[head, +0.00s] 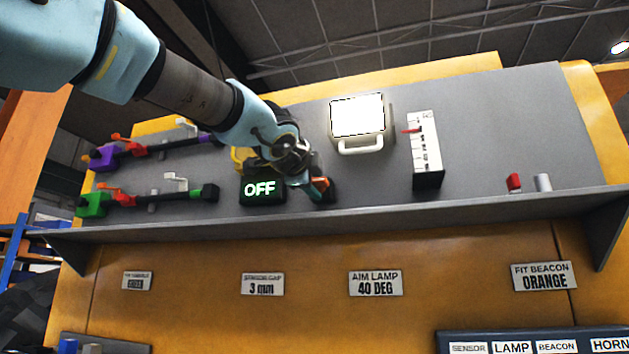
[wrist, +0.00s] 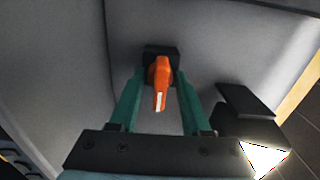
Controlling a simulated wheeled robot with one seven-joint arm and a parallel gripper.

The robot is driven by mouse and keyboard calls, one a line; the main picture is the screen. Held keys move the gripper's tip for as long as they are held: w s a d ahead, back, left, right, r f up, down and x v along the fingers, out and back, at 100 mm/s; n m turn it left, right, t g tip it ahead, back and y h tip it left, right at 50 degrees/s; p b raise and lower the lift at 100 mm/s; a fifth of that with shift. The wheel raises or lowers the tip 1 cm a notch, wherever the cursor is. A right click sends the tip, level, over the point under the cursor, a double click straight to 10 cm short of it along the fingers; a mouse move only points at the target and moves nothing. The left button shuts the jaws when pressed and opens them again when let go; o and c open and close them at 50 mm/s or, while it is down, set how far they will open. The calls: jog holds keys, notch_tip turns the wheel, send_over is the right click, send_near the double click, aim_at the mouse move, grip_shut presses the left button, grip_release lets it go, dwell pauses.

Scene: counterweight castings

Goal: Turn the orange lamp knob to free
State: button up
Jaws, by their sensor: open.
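The orange lamp knob (wrist: 161,78) sits on a dark base (wrist: 150,54) in the wrist view, with a white stripe on its lower end. My gripper (wrist: 159,75) is open, one green finger on each side of the knob. I cannot tell whether either finger touches it. In the head view a small part of the orange knob (head: 320,184) shows beside my gripper (head: 308,182), which hides most of it. The lamp (head: 358,118) is lit white, right of my arm. No "free" marking is legible.
A black display (head: 262,188) reading "OFF" stands left of my gripper. A white scale block (head: 426,150) with a red pointer is to the right. A plate (head: 375,283) reads "AIM LAMP 40 DEG".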

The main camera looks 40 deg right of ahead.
jog(key=shift+c, duration=0.2)
grip_shut()
